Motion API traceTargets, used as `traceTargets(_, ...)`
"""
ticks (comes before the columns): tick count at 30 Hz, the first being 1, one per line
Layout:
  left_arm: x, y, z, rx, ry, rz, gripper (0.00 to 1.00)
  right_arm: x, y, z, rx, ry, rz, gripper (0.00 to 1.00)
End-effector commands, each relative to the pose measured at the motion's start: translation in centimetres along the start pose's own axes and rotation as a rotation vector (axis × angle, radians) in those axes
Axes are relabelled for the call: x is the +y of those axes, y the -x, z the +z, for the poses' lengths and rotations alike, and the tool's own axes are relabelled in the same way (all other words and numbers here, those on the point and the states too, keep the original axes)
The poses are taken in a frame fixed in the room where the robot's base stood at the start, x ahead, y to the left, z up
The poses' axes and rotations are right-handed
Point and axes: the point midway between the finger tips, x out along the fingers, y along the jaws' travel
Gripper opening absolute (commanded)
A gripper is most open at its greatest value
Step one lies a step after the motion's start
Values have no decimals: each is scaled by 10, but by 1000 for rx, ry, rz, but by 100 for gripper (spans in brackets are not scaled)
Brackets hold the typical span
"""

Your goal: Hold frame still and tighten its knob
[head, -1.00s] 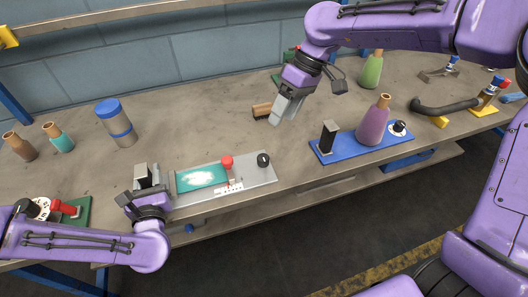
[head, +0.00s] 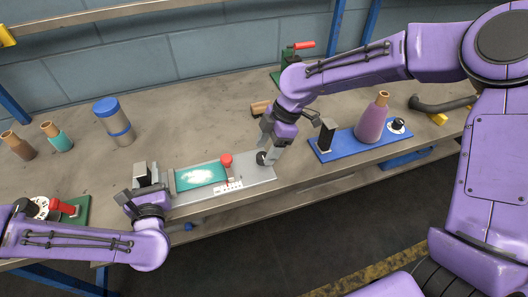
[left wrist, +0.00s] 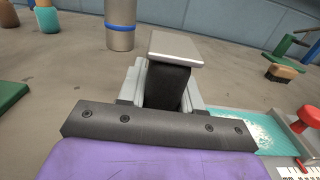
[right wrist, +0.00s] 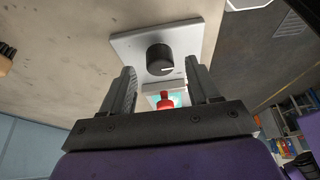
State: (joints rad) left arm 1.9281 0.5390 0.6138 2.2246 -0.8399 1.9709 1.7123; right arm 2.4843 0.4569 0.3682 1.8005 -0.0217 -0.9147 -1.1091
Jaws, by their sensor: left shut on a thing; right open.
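The grey frame (head: 262,173) lies flat near the table's front edge, with a teal screen panel (head: 200,175) and a red knob (head: 226,160) on it. A black knob (right wrist: 160,59) with a white mark stands at its right end; in the head view my right gripper partly hides it. My left gripper (head: 137,190) is shut on the black post (left wrist: 168,85) with a pale flat top, at the frame's left end. My right gripper (right wrist: 165,80) is open above the frame. In its wrist view the black knob shows just beyond the gap between the fingers, apart from both.
A blue board (head: 345,150) with a black post, purple bottle (head: 372,120) and knob stands to the right. A steel canister (head: 114,121) and two bottles stand at back left. A wooden-handled brush (head: 260,107) lies behind my right gripper. The middle table is clear.

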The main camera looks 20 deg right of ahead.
Motion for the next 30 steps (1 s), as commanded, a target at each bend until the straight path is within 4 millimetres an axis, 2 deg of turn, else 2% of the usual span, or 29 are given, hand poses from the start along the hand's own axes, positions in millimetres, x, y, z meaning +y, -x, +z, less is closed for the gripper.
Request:
traceTargets(1, 0, 0, 0, 0, 0, 1, 3, 0, -8, 0, -1, 0, -2, 61)
traceTargets(5, 0, 0, 0, 0, 0, 1, 3, 0, -20, 0, 0, -1, -1, 61)
traceTargets(13, 0, 0, 0, 0, 0, 1, 3, 0, -22, 0, 0, -1, 1, 61)
traceTargets(14, 0, 0, 0, 0, 0, 1, 3, 0, -22, 0, 0, -1, 0, 54)
traceTargets(18, 0, 0, 0, 0, 0, 1, 3, 0, -22, 0, 0, -1, 1, 9)
traceTargets(19, 0, 0, 0, 0, 0, 1, 3, 0, -22, 0, 0, -1, 0, 4)
traceTargets(30, 0, 0, 0, 0, 0, 1, 3, 0, -22, 0, -2, -49, 20, 4)
